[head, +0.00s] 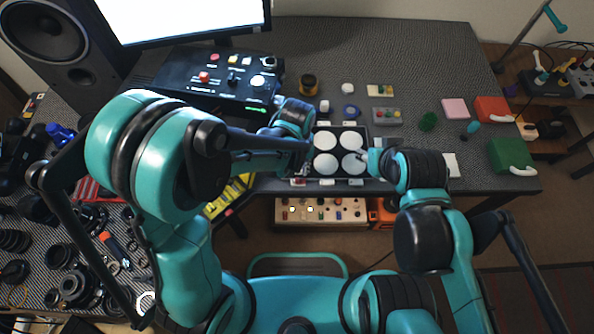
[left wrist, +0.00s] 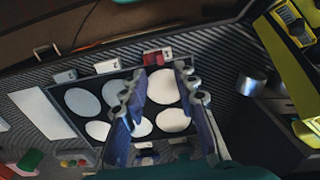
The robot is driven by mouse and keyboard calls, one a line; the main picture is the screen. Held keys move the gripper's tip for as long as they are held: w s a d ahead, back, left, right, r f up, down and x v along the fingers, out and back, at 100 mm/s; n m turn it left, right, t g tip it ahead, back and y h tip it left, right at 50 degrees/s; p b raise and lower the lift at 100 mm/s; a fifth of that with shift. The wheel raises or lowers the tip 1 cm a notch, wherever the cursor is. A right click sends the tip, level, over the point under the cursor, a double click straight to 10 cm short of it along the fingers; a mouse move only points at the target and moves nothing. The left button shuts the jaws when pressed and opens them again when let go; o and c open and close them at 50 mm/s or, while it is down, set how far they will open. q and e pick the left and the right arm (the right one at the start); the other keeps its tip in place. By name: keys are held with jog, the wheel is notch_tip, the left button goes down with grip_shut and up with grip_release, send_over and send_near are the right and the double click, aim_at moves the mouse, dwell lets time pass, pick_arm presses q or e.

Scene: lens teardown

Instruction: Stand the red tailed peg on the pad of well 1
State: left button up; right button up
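The black well tray (head: 341,127) holds several round white pads, such as this one (head: 325,140); its left side is hidden by my left gripper. The tray also shows in the left wrist view (left wrist: 110,114). A small red piece (left wrist: 152,58) lies at the tray's edge beside a white label, beyond and between my left fingertips; it shows near the tray's lower left corner in the head view (head: 298,181). I cannot tell whether it is the red tailed peg. My left gripper (left wrist: 161,75) is open over the tray, its fingers apart. My right gripper (head: 364,155) is at the tray's right side; its fingers are unclear.
White numbered labels (left wrist: 107,66) line the tray's edges. A black control box (head: 215,82) stands at the back left.

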aim_at(297, 179)
pick_arm(q)
notch_tip(297, 179, up, 6)
jog(key=p, duration=0.2)
jog(key=s+a+r+t, duration=0.2)
jog(key=a+r, duration=0.4)
jog(key=a, duration=0.3)
jog(key=s+a+r+t, duration=0.3)
jog(key=a+r+t, duration=0.2)
jog(key=a+r, duration=0.2)
jog(key=shift+a+r, duration=0.25)
jog(key=shift+a, duration=0.65)
jog(key=shift+s, duration=0.1)
jog(key=shift+f+b, duration=0.3)
jog(key=shift+b, duration=0.05)
